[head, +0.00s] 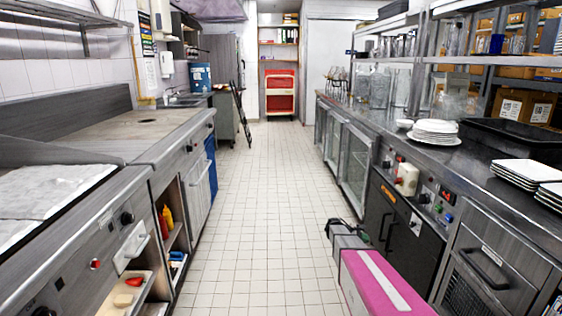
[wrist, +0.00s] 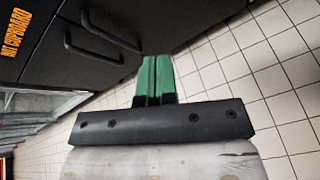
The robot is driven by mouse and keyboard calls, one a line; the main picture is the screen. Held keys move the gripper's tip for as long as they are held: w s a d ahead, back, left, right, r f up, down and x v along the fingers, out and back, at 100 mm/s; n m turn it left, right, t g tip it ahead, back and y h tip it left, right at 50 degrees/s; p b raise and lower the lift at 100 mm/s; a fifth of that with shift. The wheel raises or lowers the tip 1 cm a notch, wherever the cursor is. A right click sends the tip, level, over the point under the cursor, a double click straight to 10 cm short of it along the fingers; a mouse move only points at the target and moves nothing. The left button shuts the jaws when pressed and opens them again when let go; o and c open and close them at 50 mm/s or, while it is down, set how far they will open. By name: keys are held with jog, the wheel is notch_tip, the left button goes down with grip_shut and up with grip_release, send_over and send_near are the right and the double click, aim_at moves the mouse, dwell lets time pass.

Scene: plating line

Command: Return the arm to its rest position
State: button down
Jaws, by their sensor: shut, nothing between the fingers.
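My gripper (wrist: 156,64) shows in the wrist view with its two green fingers pressed together and nothing between them. The dark hot cupboard (wrist: 70,45) with its two bar handles lies beyond the fingertips, up and to the left in that view. In the head view my gripper (head: 338,230) is at the far end of my pink arm, low over the aisle, just left of the hot cupboard (head: 392,228). The fingertips are small there and partly hidden by the arm. I cannot tell whether they touch the cupboard.
The tiled floor (head: 262,200) of the aisle is clear. The right counter holds stacked plates (head: 434,130), square plates (head: 524,172) and a black tray (head: 515,138). A griddle (head: 50,190) and an open shelf with bottles (head: 166,220) line the left. A red-fronted trolley (head: 279,93) stands at the back.

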jog(key=s+a+r+m+y, duration=0.3)
jog(key=s+a+m+y, duration=0.3)
jog(key=s+a, duration=0.5)
jog(key=s+a+r+m+y, duration=0.3)
jog(key=s+a+m+y, duration=0.4)
jog(key=s+a, duration=0.4)
jog(key=s, duration=0.5)
jog(key=shift+s+r, duration=0.2)
jog(key=shift+s, duration=0.2)
jog(key=c, duration=1.8)
grip_release()
